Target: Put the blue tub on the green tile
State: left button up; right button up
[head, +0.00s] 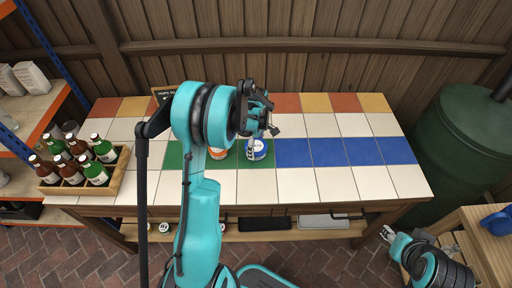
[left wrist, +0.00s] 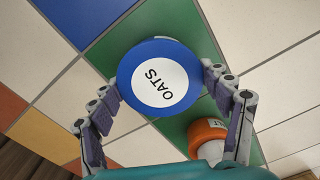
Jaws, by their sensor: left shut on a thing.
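The blue tub (head: 257,150) has a white label; in the left wrist view its round lid (left wrist: 160,78) reads OATS. My left gripper (head: 266,122) is shut on it, with one finger on each side of the lid in the left wrist view (left wrist: 160,85). The tub is over the green tiles (left wrist: 188,25), close to the blue tile edge. I cannot tell whether its base touches the tile. Another green tile (head: 173,157) shows left of my arm. My right gripper (head: 390,236) is at the lower right, away from the counter; its jaws are unclear.
A wooden crate (head: 85,187) of bottles is at the counter's left. Blue tiles (head: 328,152) on the right are bare.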

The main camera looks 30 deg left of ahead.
aim_at(256, 146)
pick_arm(q)
jog(key=o, duration=1.2)
jog(key=shift+f, duration=0.1)
jog(key=shift+o, duration=0.2)
jog(key=shift+r, duration=0.35)
notch_tip(256, 146, up, 12)
jog(key=f+p, duration=0.1)
jog(key=p, duration=0.3)
jog(key=s+d+r+m+t, duration=0.3)
jog(key=s+d+r+m, duration=0.6)
jog(key=r, duration=0.2)
jog(key=s+d+m+t, duration=0.4)
jog(key=s+d+m, duration=0.2)
jog(key=s+m, duration=0.4)
jog(key=shift+d+f+m, duration=0.2)
jog(key=shift+d+m, duration=0.05)
jog(key=shift+m, duration=0.15)
